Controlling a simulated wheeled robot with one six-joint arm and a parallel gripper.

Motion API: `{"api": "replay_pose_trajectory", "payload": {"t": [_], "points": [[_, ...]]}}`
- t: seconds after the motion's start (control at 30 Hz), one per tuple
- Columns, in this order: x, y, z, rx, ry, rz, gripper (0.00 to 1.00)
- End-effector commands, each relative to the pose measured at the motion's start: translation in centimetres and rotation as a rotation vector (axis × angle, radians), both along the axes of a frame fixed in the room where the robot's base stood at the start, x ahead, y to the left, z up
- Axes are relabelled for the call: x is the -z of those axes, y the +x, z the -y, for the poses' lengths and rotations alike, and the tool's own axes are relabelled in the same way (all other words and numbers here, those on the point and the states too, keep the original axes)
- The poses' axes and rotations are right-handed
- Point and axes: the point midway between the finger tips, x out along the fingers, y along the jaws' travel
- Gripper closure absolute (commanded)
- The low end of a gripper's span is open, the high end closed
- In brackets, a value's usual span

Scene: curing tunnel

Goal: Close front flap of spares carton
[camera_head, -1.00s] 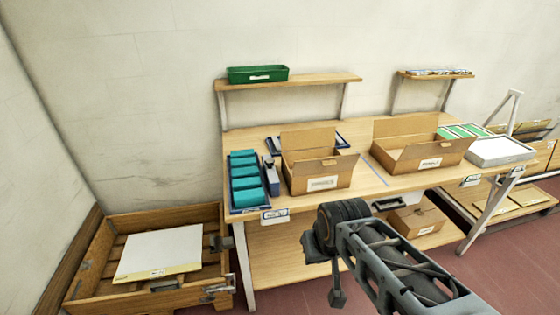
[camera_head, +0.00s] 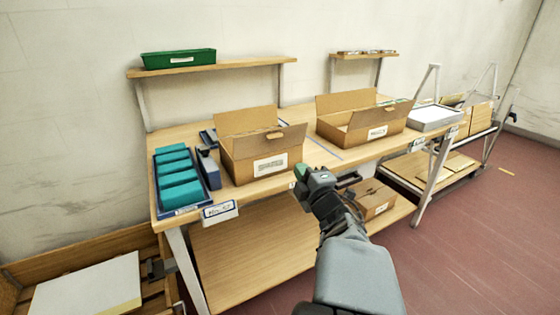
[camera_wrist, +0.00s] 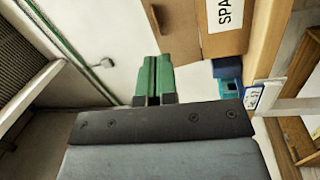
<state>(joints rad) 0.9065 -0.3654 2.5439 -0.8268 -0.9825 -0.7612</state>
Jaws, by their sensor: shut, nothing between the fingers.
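The carton whose label begins "SPA" in the wrist view (camera_wrist: 225,35) appears to be the left carton (camera_head: 240,163) on the bench. Its rear flap stands up, and a flap with a hand slot (camera_head: 274,135) sticks out at its top front; it is open. My gripper (camera_head: 300,173) is just right of and in front of this carton, near the bench's front edge. Its green fingers (camera_wrist: 153,72) are together with nothing between them, apart from the carton in the wrist view. The carton's inside is mostly hidden.
A second open carton (camera_head: 360,133) stands to the right on the bench. A blue tray (camera_head: 158,190) of teal boxes is at the left. A closed carton (camera_head: 374,198) lies on the lower shelf (camera_head: 250,250). Floor is clear at the right (camera_head: 480,240).

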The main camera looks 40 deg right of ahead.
Motion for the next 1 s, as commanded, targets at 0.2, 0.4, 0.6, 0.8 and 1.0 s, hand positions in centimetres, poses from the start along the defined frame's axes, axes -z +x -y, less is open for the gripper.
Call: {"api": "replay_pose_trajectory", "payload": {"t": [0.2,0.4,0.6,0.8,1.0], "points": [[1.0,-1.5,-0.1,-0.060,-0.141,0.056,1.00],[0.2,-0.9,-0.1,-0.079,-0.164,0.070,1.00],[-0.5,0.8,0.0,-0.078,-0.161,0.067,1.00],[-0.8,4.5,0.5,-0.080,-0.166,0.069,1.00],[-1.6,8.0,1.0,-0.077,-0.166,0.069,1.00]]}}
